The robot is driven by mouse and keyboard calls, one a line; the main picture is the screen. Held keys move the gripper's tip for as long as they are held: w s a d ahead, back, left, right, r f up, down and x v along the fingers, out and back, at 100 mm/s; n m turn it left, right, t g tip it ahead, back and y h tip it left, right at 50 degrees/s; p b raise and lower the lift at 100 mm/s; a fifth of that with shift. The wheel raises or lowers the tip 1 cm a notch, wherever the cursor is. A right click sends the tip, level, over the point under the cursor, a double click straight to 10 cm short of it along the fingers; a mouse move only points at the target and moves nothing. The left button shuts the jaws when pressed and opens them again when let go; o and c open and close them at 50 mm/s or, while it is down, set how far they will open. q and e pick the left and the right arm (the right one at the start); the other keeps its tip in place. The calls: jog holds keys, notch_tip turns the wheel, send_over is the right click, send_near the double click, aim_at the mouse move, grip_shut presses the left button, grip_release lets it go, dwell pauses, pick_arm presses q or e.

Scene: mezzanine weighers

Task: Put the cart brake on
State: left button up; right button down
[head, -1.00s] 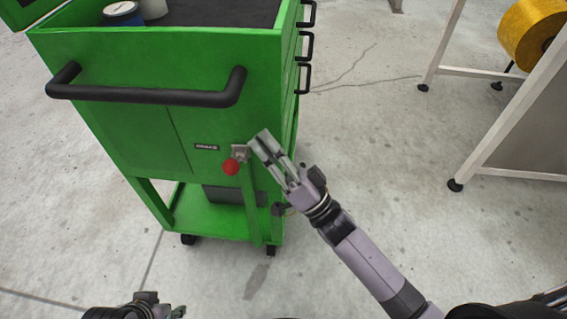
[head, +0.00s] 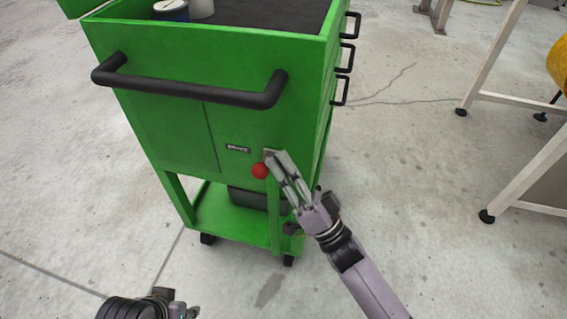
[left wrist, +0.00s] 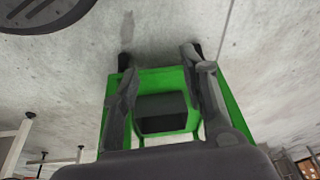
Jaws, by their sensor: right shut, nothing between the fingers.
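The green cart (head: 170,130) stands in the middle of the head view, with a black push handle across its near face. The brake lever's red knob (head: 260,171) sticks out low on that face, beside a small label plate (head: 238,149). My right gripper (head: 279,160) is shut and empty, its fingertips just right of the knob, close to the lever mount; I cannot tell if they touch it. My left gripper (head: 188,312) is at the bottom edge of the head view. In the left wrist view its two fingers (left wrist: 158,80) are spread apart, with the cart's lower shelf beyond them.
Black drawer handles (head: 343,90) stick out on the cart's right side. A white-legged table (head: 500,200) stands at the right. A blue-and-white container (head: 171,11) rests on the cart top. The concrete floor around the cart is mostly clear.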

pick_arm(q)
jog(key=shift+f, duration=0.3)
pick_arm(e)
jog(key=shift+s+f+n, duration=0.1)
jog(key=shift+f+n, duration=0.05)
jog(key=shift+n, duration=0.25)
